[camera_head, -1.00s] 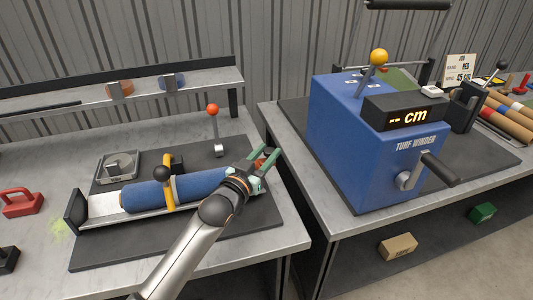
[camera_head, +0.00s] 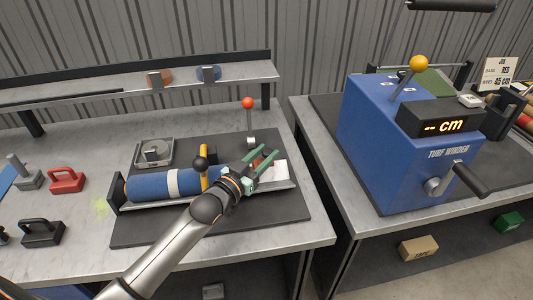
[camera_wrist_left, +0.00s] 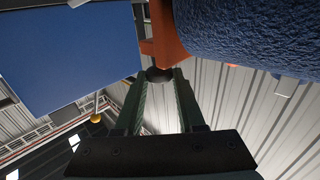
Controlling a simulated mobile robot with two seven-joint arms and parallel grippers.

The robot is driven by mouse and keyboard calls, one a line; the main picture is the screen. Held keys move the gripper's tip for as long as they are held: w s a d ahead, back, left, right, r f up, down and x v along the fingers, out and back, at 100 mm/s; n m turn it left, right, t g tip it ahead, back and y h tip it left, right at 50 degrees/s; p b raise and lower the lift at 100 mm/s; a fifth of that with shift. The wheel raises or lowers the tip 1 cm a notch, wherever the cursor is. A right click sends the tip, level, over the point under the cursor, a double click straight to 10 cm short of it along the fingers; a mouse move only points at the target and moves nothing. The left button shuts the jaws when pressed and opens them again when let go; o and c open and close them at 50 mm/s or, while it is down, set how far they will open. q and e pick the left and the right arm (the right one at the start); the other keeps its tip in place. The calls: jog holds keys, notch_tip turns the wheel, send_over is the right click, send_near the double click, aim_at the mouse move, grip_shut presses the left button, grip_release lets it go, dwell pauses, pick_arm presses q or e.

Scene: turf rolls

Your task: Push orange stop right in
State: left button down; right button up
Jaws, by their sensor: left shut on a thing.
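The orange stop (camera_head: 257,162) stands at the right end of the blue turf roll, partly hidden behind my left gripper (camera_head: 262,168). In the left wrist view the orange stop (camera_wrist_left: 165,40) is beside the end of the blue roll (camera_wrist_left: 255,35). A dark round knob (camera_wrist_left: 158,74) lies between my left fingertips, which are shut on it; it appears to belong to the stop. The blue roll (camera_head: 150,187), with a pale band, lies in the white tray (camera_head: 281,175), its left end at the black end plate (camera_head: 116,194). My right gripper is out of view.
A yellow clamp with a black knob (camera_head: 201,163) spans the roll. A red-knobbed lever (camera_head: 248,104) and a scale (camera_head: 154,152) stand behind. The blue turf winder (camera_head: 390,145) is on the right bench. Red (camera_head: 67,180) and black (camera_head: 42,231) handled weights stand left.

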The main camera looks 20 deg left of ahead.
pick_arm(q)
jog(key=c, duration=0.9)
grip_release()
jog(key=shift+a+f, duration=0.1)
jog(key=shift+a, duration=0.1)
jog(key=o, duration=0.3)
jog(key=shift+s+a, duration=0.1)
jog(key=shift+s, duration=0.05)
jog(key=shift+o, duration=0.4)
jog(key=s+a, duration=0.2)
jog(key=s, duration=1)
jog(key=shift+b, duration=0.35)
jog(key=shift+s+a, duration=0.1)
